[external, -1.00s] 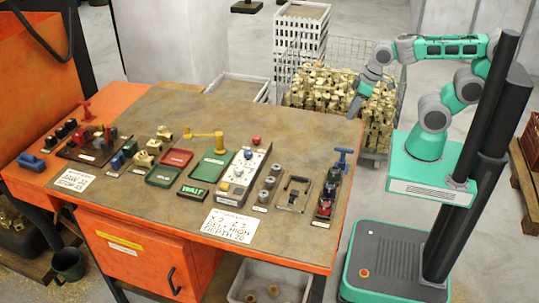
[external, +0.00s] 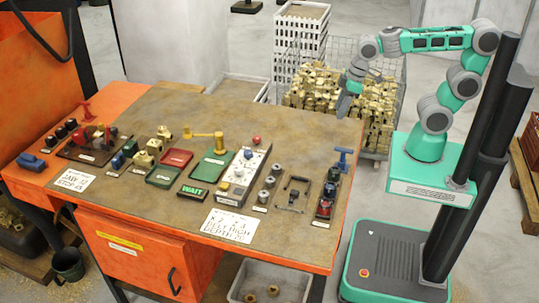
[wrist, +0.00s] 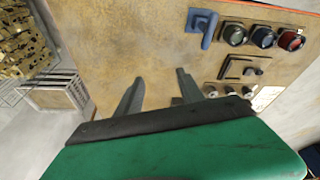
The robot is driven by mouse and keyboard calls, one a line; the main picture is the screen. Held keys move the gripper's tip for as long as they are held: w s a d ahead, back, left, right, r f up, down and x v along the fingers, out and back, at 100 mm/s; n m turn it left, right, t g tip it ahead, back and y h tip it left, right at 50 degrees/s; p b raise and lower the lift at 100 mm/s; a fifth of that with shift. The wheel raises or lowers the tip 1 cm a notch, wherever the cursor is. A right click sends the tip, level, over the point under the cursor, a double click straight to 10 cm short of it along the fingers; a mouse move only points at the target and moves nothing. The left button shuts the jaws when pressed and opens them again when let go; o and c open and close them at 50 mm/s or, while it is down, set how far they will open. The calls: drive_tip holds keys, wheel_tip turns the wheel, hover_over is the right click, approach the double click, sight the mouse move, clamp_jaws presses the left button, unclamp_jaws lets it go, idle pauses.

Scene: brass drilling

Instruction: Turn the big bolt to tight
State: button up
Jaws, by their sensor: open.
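My gripper (external: 344,104) hangs in the air beyond the back right corner of the workbench, apart from everything on it. In the wrist view its two fingers (wrist: 158,92) are spread and empty, with bare bench top behind them. No part carries a readable big bolt label, so I cannot tell for sure which one it is. A blue T-shaped handle (external: 343,156) stands at the bench's right end and shows in the wrist view (wrist: 201,27). Beside it is a row of round knobs (wrist: 263,37). A black bracket-shaped piece (external: 294,183) lies to their left.
The orange-edged workbench (external: 235,112) holds a grey control panel (external: 244,176), green and red trays, a yellow handled tool (external: 205,135) and a lit WAIT sign (external: 193,192). A wire cage of brass parts (external: 318,85) stands behind. The bench's back right area is clear.

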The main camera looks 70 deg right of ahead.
drive_tip(key=w+a+n+g+b, duration=0.1)
drive_tip(key=w+a+n, duration=0.25)
drive_tip(key=a, duration=0.25)
drive_tip(key=w+a+n+g, duration=0.1)
drive_tip(key=w+a+n, duration=0.25)
drive_tip(key=a, duration=0.25)
drive_tip(key=n+g+b, duration=0.1)
drive_tip(key=n+b, duration=0.1)
drive_tip(key=n, duration=0.6)
hover_over(291, 201)
drive_tip(key=f, duration=0.8)
drive_tip(key=shift+d, duration=0.2)
wheel_tip(291, 201, down, 7)
drive_tip(key=shift+d+f+p, duration=0.15)
drive_tip(key=shift+p, duration=0.35)
clamp_jaws()
